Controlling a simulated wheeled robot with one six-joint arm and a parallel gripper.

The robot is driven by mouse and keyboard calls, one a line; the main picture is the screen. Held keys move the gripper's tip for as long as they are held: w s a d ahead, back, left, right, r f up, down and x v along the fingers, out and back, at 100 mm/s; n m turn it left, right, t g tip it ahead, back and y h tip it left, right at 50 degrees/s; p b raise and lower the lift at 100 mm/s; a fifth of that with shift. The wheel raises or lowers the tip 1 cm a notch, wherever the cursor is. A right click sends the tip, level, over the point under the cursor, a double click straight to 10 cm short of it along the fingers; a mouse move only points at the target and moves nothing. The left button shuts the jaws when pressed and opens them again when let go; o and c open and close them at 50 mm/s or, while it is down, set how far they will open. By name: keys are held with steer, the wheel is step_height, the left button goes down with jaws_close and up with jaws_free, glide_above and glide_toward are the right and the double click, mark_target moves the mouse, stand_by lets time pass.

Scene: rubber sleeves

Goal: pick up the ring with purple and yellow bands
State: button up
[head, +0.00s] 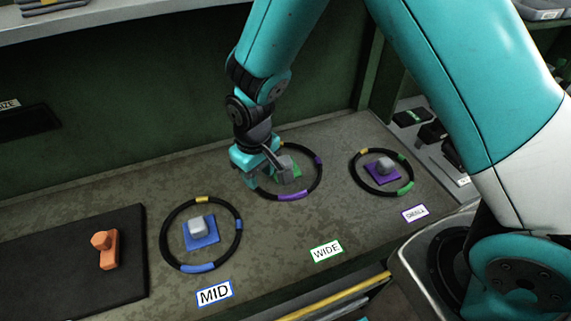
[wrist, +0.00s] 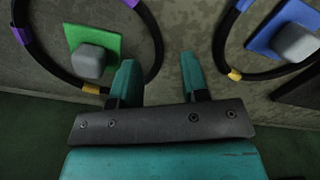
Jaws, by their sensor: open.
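The black ring with purple and yellow bands (head: 293,196) lies flat on the bench in the middle, around a green square (wrist: 106,38) with a grey knob (wrist: 88,61). My gripper (head: 262,176) is open over the ring's far left side. In the wrist view, the ring's edge passes behind the left finger and partly shows between the fingers (wrist: 160,72). Nothing is held. I cannot tell the height of the fingertips above the ring.
A ring with blue and yellow bands (head: 164,236) surrounds a blue square at left. A ring with green and yellow bands (head: 352,171) surrounds a purple square at right. An orange piece (head: 108,250) stands on a black mat (head: 50,260). A green wall (head: 120,100) rises behind.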

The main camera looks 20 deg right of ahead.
mark_target(261, 190)
steer(key=shift+d+f+p, duration=0.15)
steer(key=shift+f+p, duration=1.25)
steer(key=shift+f, duration=1.3)
jaws_close()
